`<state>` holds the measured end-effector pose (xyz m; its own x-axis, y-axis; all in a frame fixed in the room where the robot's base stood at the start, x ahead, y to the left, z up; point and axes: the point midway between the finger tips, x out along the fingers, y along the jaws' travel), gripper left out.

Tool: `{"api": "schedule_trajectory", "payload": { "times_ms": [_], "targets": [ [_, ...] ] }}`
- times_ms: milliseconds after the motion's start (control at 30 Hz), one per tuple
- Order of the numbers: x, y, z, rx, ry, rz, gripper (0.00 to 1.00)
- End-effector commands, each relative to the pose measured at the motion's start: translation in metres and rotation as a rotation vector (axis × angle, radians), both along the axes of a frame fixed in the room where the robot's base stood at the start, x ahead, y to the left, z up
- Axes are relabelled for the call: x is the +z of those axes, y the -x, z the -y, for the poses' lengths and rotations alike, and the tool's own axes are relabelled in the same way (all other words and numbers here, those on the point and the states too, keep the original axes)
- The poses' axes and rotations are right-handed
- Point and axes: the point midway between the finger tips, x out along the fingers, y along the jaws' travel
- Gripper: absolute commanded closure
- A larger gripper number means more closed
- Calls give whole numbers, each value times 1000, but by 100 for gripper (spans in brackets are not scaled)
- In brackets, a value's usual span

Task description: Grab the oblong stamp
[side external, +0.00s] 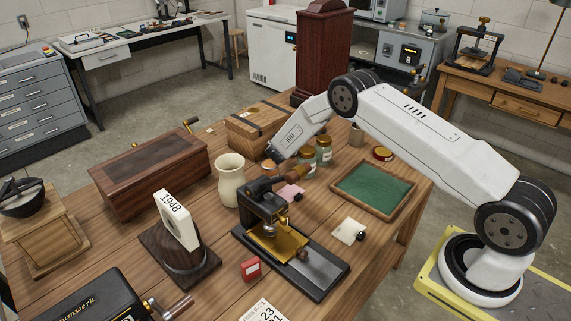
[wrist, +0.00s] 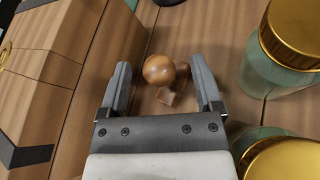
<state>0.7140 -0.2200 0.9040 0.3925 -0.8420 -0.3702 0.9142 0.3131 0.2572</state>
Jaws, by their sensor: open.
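A small wooden stamp with a round knob handle (wrist: 159,69) stands on the table between my fingers in the wrist view. Its base (wrist: 165,96) is partly hidden under the knob, so its exact outline is hard to tell. My gripper (wrist: 160,66) is open, with one finger on each side of the stamp and a gap on both sides. In the side view my gripper (side external: 273,155) points down at the table beside the wooden chest, and a brown bit of the stamp (side external: 268,165) shows by its tip.
Glass jars with gold lids (wrist: 292,40) stand close on the right of my gripper. A strapped wooden chest (wrist: 45,65) is close on the left. A cream vase (side external: 230,180), a brass press (side external: 275,240) and a green-topped tray (side external: 372,190) stand nearby.

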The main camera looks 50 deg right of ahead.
Motion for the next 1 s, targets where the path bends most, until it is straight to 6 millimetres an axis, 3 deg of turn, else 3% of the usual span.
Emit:
{"api": "schedule_trajectory", "payload": {
  "times_ms": [300, 900, 1000],
  "targets": [
    [-10, -11, 23, -1, 1, 1, 17],
    [-11, -12, 25, 0, 0, 0, 17],
    [-11, -12, 25, 0, 1, 0, 49]
  ]
}}
